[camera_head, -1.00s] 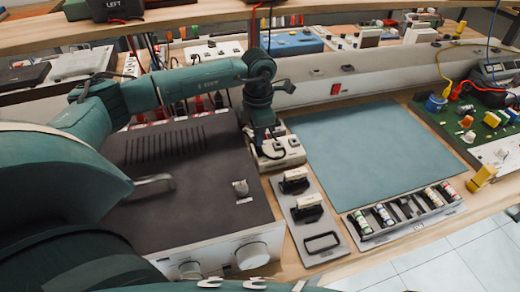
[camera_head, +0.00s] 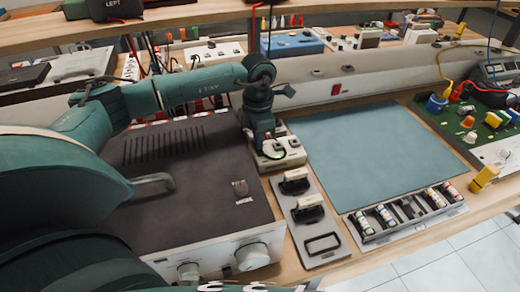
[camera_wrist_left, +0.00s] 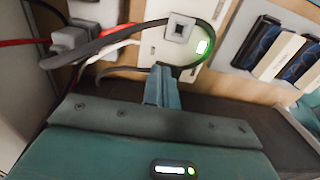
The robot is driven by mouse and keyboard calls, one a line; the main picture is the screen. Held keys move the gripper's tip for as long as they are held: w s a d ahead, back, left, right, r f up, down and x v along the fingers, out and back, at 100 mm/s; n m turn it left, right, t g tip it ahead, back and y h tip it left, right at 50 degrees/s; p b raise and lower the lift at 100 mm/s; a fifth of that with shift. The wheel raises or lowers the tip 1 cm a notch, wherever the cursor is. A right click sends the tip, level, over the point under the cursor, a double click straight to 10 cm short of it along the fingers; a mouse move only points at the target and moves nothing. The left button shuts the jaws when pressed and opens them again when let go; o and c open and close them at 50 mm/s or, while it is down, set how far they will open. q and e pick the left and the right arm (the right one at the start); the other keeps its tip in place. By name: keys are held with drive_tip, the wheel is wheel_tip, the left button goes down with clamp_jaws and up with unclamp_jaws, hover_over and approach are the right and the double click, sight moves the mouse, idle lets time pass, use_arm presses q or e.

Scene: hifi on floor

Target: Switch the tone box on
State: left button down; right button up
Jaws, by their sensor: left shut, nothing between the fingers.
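A small white box (camera_head: 292,150), which I take for the tone box, stands between the dark-topped amplifier and the teal mat. In the left wrist view the box (camera_wrist_left: 221,12) has a square dark-centred control (camera_wrist_left: 180,29) and a lit green light (camera_wrist_left: 203,46). A dark cable loops across it. My left gripper (camera_head: 266,147) points down at the box's left part and hides some of it. Its fingers (camera_wrist_left: 163,70) are shut and empty, close to the box; I cannot tell whether they touch it. My right gripper is not in view.
The amplifier (camera_head: 190,210) fills the left, with knobs on its front. A grey tray (camera_head: 318,222) with black-and-cream pieces stands before the box. The teal mat (camera_head: 380,150) is bare. A rack of small cylinders (camera_head: 405,213) lies at its front edge. Cables (camera_wrist_left: 100,42) run beside the gripper.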

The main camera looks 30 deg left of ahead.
use_arm(q)
wheel_tip(320, 180, up, 7)
drive_tip(key=p, duration=0.4)
idle(0.4)
drive_tip(key=shift+f, duration=0.1)
